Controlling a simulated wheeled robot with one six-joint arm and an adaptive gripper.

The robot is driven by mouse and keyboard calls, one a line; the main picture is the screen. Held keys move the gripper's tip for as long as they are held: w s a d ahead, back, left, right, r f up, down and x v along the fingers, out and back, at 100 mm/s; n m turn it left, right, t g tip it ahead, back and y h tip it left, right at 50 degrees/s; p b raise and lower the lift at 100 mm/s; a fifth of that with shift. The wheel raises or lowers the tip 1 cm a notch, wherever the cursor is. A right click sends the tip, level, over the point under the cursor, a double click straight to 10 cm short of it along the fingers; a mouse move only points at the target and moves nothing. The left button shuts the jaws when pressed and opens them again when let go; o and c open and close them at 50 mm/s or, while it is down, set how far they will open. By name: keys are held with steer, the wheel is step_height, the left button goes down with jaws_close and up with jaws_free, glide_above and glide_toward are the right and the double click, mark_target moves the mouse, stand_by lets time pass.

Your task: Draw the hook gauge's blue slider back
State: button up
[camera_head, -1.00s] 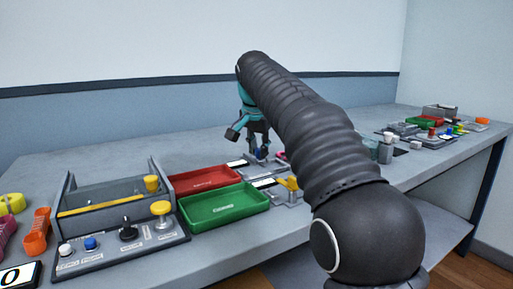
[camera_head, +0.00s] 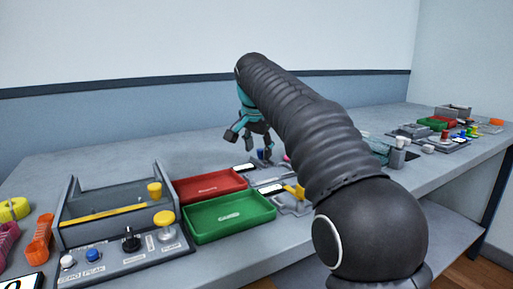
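My gripper (camera_head: 258,146), teal with dark fingers, hangs over the bench behind the green and red trays, partly covered by my own arm. Its fingers look spread, with nothing visible between them. A small blue part (camera_head: 261,154), which looks like the gauge's blue slider, shows beside and below the fingertips on a low grey fixture. I cannot tell whether a finger touches it. The gauge's hook and the slider's travel are too small or hidden to make out.
A red tray (camera_head: 209,184) and a green tray (camera_head: 228,213) lie left of the fixture. A grey panel (camera_head: 125,258) with knobs and a yellow button stands further left. Yellow parts (camera_head: 295,190) sit by my arm. More fixtures crowd the bench's right end.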

steer(key=shift+d, duration=0.15)
steer(key=shift+s+r, duration=0.1)
steer(key=shift+r, duration=0.25)
steer(key=v, duration=1.1)
steer(key=shift+s, duration=0.2)
